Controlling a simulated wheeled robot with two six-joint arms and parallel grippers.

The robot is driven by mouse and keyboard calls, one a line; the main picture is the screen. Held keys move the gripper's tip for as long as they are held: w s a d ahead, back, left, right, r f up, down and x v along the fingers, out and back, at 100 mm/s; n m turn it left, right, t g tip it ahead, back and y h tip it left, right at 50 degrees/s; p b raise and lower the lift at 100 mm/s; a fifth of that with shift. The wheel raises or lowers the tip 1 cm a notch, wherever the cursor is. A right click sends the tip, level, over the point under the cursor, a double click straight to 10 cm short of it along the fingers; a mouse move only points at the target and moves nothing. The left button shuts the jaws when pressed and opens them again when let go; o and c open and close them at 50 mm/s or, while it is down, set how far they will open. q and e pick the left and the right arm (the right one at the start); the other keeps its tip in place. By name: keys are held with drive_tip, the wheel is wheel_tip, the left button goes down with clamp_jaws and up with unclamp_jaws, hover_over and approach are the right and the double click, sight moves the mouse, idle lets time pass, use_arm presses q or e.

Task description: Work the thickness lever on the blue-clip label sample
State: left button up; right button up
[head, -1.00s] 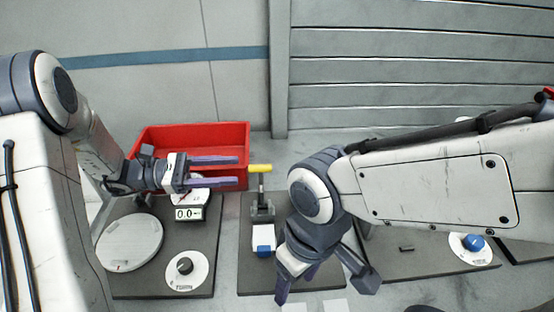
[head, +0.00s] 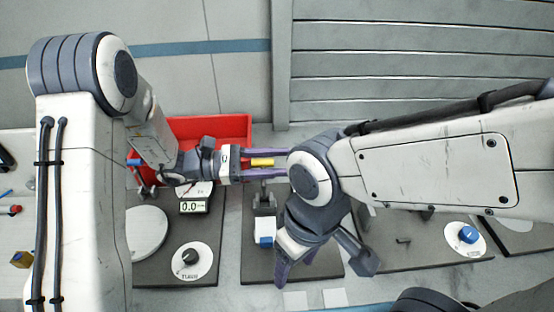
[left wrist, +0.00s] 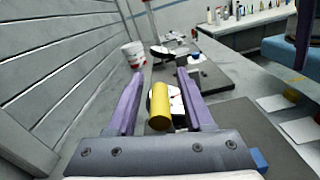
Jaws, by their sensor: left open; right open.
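The thickness lever has a yellow handle (head: 262,162) on a grey upright stand (head: 264,200). My left gripper (head: 284,162) is open, with its purple fingers on either side of the yellow handle. In the left wrist view the handle (left wrist: 160,107) lies between the two fingers, with a visible gap to each. The label sample with the blue clip (head: 265,238) is at the foot of the stand, on a dark mat (head: 257,272). My right gripper (head: 318,272) is open and empty, to the right of the sample, and hides part of that mat.
A red bin (head: 215,127) stands behind the left arm. A display reading 0.0 (head: 194,207), a round white plate (head: 146,233) and a black knob (head: 190,256) are at the left. A blue knob (head: 467,235) is on the right mat. White cards (head: 296,300) lie in front.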

use_arm(q)
clamp_jaws()
idle(1.4)
